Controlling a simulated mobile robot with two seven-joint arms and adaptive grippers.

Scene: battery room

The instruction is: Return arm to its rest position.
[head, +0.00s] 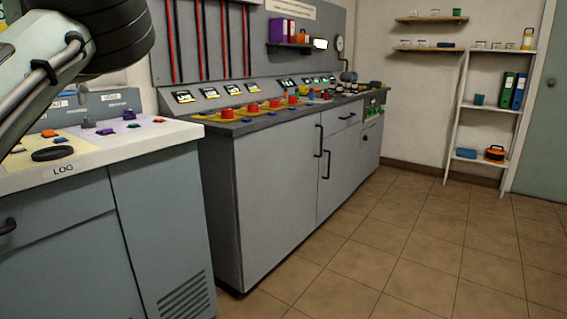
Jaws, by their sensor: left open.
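My left gripper (12,135) is at the upper left, close to the camera and partly cut off by the left picture edge. It is open, and I see nothing held in it. Its dark ribbed part and grey links show above the near counter (107,161), in front of its left end. The picture does not show clearly how far the fingers are from the countertop. My right gripper is not in view.
The near counter carries a black ring (53,154) and small coloured pieces. A long grey control cabinet (275,190) with red knobs runs along the back wall. A white shelf rack (484,105) stands at the right. The tiled floor (420,255) is clear.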

